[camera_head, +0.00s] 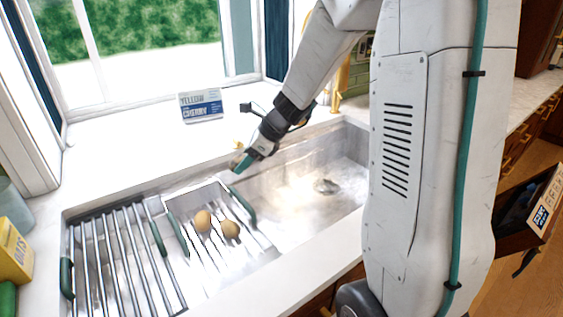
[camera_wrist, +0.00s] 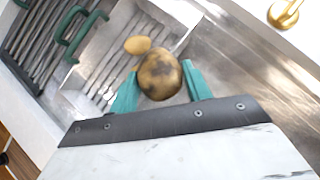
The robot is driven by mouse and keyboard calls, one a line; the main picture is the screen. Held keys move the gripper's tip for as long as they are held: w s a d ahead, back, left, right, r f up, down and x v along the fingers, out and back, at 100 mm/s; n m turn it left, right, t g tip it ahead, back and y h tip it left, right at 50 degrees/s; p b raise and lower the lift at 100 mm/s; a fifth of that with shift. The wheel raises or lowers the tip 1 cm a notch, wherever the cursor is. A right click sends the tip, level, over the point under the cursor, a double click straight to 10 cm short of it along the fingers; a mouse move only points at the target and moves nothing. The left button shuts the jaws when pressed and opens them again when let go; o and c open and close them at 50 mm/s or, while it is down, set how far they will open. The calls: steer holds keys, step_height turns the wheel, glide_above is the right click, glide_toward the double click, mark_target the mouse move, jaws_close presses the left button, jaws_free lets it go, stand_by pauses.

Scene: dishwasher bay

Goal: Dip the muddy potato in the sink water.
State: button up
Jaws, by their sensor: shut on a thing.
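My gripper (camera_wrist: 158,88) is shut on the muddy potato (camera_wrist: 159,75), which is brown with dark patches and sits between the teal fingers. In the head view my gripper (camera_head: 243,163) is above the back of the sink, near the tray's right side. The held potato cannot be made out there. The sink basin (camera_head: 290,195) is steel, with a round drain (camera_head: 326,187) at its right; a bright sheen covers its floor, and I cannot tell the water level.
A slatted tray (camera_head: 180,199) with green handles holds two potatoes (camera_head: 203,221) (camera_head: 230,229). A bar rack (camera_head: 120,262) lies left of it. A brass faucet (camera_head: 338,88) stands behind the sink. A small sign (camera_head: 201,106) stands on the back ledge. The basin's right part is clear.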

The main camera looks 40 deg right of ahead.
steer(key=n+g+h, duration=0.1)
steer(key=g+h, duration=0.1)
glide_above(282, 243)
steer(key=shift+f, duration=12.8)
step_height(282, 243, up, 25)
steer(key=shift+f, duration=0.2)
